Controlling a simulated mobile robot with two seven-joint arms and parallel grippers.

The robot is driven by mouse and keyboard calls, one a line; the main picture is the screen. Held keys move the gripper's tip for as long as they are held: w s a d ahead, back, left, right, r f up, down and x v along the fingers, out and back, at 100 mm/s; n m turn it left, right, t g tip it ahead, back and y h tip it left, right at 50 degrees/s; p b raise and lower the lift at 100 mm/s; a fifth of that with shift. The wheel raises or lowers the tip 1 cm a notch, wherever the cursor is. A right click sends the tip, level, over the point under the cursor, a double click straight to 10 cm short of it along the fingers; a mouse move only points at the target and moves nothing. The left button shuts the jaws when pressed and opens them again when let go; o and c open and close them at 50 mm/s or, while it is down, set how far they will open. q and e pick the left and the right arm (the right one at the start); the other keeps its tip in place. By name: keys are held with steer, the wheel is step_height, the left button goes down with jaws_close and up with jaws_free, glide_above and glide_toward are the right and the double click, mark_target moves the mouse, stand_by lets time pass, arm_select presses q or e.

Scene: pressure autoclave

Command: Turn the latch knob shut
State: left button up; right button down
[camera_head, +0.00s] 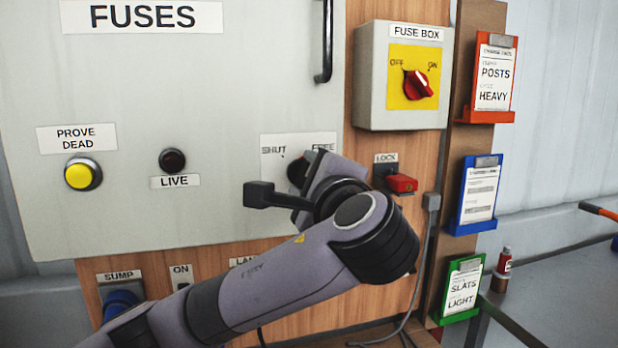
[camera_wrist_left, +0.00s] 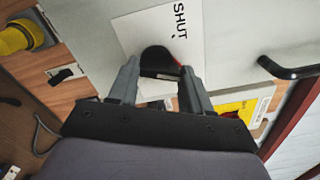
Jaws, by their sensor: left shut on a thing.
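My left gripper (camera_wrist_left: 160,70) is closed around the knob, one finger on each side. In the left wrist view the black knob (camera_wrist_left: 158,60) sits between the fingers, with the word SHUT beyond it and a thin red mark at its right side. In the head view my gripper and wrist hide much of the knob, and I cannot tell exactly where it points. My right gripper is not in view.
A black door handle (camera_head: 327,40) stands out above the knob. The fuse box (camera_head: 372,75) with a red switch (camera_head: 418,84) is at upper right, and a red lock piece (camera_head: 402,184) sits close to my wrist. A yellow button (camera_head: 79,175) and a dark lamp (camera_head: 172,160) are at left.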

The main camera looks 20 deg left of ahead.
arm_select(q)
steer(key=n+b, duration=0.2)
steer(key=n, duration=0.1)
steer(key=n+b, duration=0.2)
steer(key=n, duration=0.1)
steer(key=n+b, duration=0.2)
steer(key=n, duration=0.1)
steer(key=shift+s+a+f+n, duration=0.1)
steer(key=shift+f+n, duration=0.15)
steer(key=shift+n, duration=0.15)
steer(key=shift+n+b, duration=0.95)
steer(key=shift+n, duration=0.95)
steer(key=shift+r, duration=0.1)
steer(key=o, duration=1.1)
steer(key=shift+c, duration=0.2)
